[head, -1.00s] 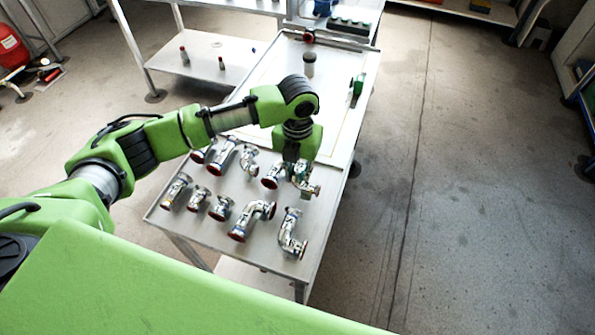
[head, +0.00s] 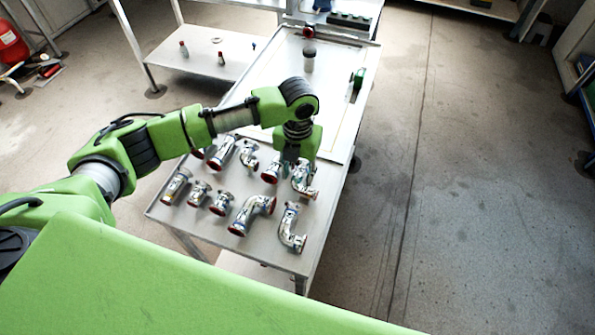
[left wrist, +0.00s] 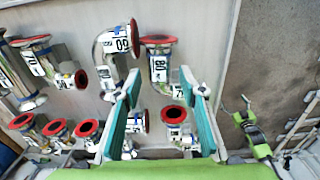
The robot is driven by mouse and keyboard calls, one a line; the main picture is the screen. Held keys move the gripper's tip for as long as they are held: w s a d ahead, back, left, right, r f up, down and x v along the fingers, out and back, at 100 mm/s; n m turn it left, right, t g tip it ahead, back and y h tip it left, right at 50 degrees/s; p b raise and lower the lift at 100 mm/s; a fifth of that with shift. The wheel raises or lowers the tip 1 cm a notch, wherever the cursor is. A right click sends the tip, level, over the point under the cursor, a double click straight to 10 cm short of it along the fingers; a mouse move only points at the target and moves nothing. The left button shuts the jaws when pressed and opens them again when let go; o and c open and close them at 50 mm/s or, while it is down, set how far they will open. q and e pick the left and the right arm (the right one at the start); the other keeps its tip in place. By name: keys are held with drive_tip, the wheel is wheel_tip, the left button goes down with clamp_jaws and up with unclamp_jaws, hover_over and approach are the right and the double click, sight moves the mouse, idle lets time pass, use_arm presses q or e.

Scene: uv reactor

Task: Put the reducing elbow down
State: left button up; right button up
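My left gripper (head: 291,168) points down over the far right of the group of metal fittings on the table (head: 325,200). In the left wrist view its two teal fingers (left wrist: 160,80) stand wide apart. A shiny fitting with a red-rimmed end (left wrist: 174,115), which looks like the reducing elbow, lies between them. Clear gaps show beside its red rim, so the fingers do not look closed on it. In the head view a bent fitting, probably the same elbow (head: 304,184), sits just under the gripper, partly hidden by it.
A large elbow (head: 252,214) and another bent fitting (head: 291,230) lie on the near side. Several smaller fittings lie to the left. Beyond the gripper, a dark-topped cylinder (head: 309,62) and a green item (head: 358,79) stand on the tabletop. The floor at the right is clear.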

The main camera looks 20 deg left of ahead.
sight(298, 176)
use_arm(q)
drive_tip(key=shift+r, duration=0.1)
drive_tip(key=shift+w+r, duration=0.1)
drive_tip(key=shift+r, duration=0.3)
wheel_tip(298, 176, up, 12)
drive_tip(key=b, duration=0.2)
idle(0.4)
